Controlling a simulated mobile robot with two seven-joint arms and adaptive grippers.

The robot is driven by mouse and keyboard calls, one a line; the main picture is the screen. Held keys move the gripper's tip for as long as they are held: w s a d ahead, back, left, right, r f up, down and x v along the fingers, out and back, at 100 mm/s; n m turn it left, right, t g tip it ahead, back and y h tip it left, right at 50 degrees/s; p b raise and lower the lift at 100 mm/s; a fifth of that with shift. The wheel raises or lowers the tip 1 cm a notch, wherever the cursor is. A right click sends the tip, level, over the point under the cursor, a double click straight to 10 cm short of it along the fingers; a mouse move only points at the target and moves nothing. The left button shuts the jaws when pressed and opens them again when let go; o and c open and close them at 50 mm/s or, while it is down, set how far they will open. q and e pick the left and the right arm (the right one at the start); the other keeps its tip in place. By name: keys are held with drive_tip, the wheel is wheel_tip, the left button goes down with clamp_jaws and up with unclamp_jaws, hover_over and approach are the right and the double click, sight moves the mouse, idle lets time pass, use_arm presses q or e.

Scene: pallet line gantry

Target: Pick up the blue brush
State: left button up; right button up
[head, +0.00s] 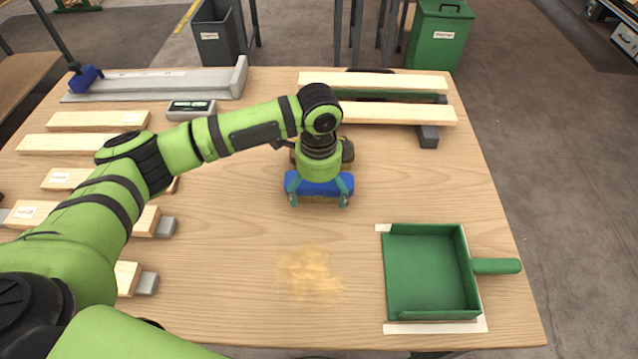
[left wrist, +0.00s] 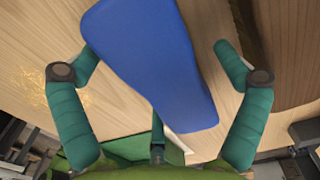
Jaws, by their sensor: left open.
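The blue brush (head: 320,186) is on the wooden table near its middle, with brown bristles just showing below its blue body. My left gripper (head: 319,198) is over it from above, with one teal finger at each side. In the left wrist view the brush's smooth blue back (left wrist: 155,60) lies between the open fingers of the left gripper (left wrist: 155,62). The arm hides part of the brush in the head view. My right gripper is not in view.
A pile of sawdust (head: 310,275) lies in front of the brush. A green dustpan (head: 430,270) is at the front right. Wooden boards (head: 390,112) lie at the back right, and several more (head: 65,143) at the left. A grey device (head: 190,109) stands behind my arm.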

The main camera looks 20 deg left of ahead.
use_arm(q)
drive_tip(key=c, duration=1.3)
drive_tip(key=shift+c, duration=0.3)
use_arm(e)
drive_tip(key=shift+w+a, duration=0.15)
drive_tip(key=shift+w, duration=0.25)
use_arm(q)
drive_tip(key=shift+r, duration=0.1)
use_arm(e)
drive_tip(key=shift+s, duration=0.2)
use_arm(q)
drive_tip(key=shift+r, duration=0.5)
wheel_tip(320, 180, up, 3)
drive_tip(key=shift+w+f+b, duration=0.1)
drive_tip(key=shift+f+b, duration=0.05)
drive_tip(key=shift+b, duration=0.35)
drive_tip(key=s+d+r+b, duration=0.1)
drive_tip(key=d+r, duration=0.6)
drive_tip(key=d, duration=0.4)
drive_tip(key=shift+s+d+b, duration=0.3)
drive_tip(key=shift+d+b, duration=0.05)
drive_tip(key=shift+b, duration=0.05)
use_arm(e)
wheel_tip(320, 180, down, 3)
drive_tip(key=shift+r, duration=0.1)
use_arm(q)
drive_tip(key=shift+r, duration=0.1)
